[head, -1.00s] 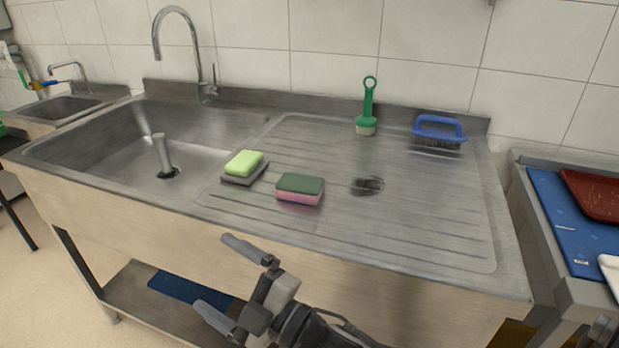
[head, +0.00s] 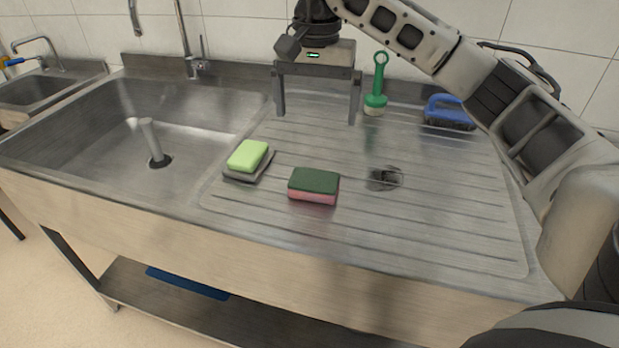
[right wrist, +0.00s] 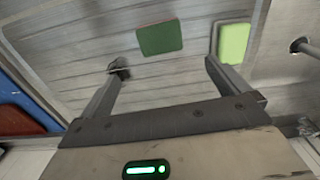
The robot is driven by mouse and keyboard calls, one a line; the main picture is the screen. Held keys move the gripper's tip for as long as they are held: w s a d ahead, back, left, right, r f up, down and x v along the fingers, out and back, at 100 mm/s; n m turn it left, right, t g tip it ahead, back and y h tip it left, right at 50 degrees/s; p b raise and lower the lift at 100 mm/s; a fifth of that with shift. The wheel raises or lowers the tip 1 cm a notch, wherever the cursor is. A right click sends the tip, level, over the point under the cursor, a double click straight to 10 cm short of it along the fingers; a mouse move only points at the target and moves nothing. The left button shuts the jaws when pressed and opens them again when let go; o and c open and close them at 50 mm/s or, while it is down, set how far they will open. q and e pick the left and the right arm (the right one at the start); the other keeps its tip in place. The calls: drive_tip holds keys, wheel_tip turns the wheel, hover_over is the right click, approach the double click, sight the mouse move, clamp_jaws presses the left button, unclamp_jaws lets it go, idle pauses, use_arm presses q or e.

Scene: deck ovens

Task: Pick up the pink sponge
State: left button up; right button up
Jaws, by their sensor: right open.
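The pink sponge (head: 314,197) has a dark green scouring top and lies flat on the ribbed steel drainboard. In the right wrist view, its green top (right wrist: 160,38) shows beyond the fingertips. My right gripper (head: 316,117) is open and empty, with its fingers pointing down above the back of the drainboard, behind the sponge and apart from it. It also shows in the right wrist view (right wrist: 166,66). My left gripper is not in view.
A light green sponge (head: 248,155) on a grey pad lies left of the pink one. A drain hole (head: 384,178) is to its right. A green-handled brush (head: 376,100) and a blue brush (head: 448,112) stand at the back. The sink basin (head: 95,135) is left.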

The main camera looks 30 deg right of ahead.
hover_over(315, 177)
drive_tip(key=f, duration=0.9)
drive_tip(key=shift+s+a+f, duration=0.1)
drive_tip(key=shift+s+f, duration=0.15)
drive_tip(key=shift+w+f+p, duration=0.15)
drive_tip(key=shift+f+p, duration=0.3)
drive_tip(key=shift+f, duration=1.05)
drive_tip(key=shift+w+f+p, duration=0.1)
drive_tip(key=shift+f+p, duration=0.3)
drive_tip(key=shift+f, duration=1.1)
drive_tip(key=c, duration=0.8)
